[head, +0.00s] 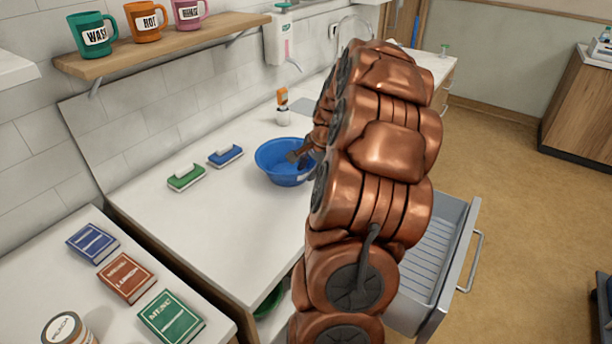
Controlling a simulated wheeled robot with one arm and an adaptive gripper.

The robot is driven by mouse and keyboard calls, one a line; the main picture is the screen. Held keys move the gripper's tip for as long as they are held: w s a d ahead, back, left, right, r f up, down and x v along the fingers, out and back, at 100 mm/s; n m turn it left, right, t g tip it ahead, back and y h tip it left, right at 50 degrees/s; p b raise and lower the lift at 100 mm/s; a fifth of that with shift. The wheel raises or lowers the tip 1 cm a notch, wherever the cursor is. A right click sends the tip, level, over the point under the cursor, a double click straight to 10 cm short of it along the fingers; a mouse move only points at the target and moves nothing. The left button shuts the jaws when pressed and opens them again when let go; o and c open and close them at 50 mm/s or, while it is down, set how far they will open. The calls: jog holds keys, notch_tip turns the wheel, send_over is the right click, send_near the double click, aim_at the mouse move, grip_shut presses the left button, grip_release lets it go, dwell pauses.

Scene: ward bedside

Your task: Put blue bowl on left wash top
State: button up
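The blue bowl (268,160) is upright on the white wash top (215,225), right of two brushes or sponges. My gripper (298,158) is at the bowl's right side, with its fingers over or at the rim. The fingers are small and partly hidden by my own copper-coloured arm, so I cannot tell whether they grip the rim. The arm also hides part of the wash top to the right of the bowl.
A green block (186,178) and a blue block (226,156) lie left of the bowl. A dispenser (283,108) stands behind it. The wash top's front left is clear. An open drawer (440,255) juts out at right. Books lie on a lower left surface (82,282).

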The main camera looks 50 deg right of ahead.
jog(key=b+v, duration=0.2)
jog(key=v, duration=0.7)
jog(key=a+f+n+g+y, duration=0.2)
jog(key=a+n, duration=0.7)
jog(key=a, duration=1.7)
jog(key=s+a+f+n+g, duration=0.2)
jog(key=s+a+n, duration=0.3)
jog(key=s+a, duration=0.2)
jog(key=s+a+f+n+g+h, duration=0.1)
jog(key=s+a+n, duration=0.4)
jog(key=s, duration=0.7)
jog(key=shift+s+a+f+g+h, duration=0.15)
jog(key=shift+a+f+g+h, duration=0.15)
jog(key=shift+a+f+g, duration=0.55)
jog(key=shift+a+t, duration=0.25)
jog(key=shift+a, duration=0.15)
jog(key=shift+r+p, duration=0.3)
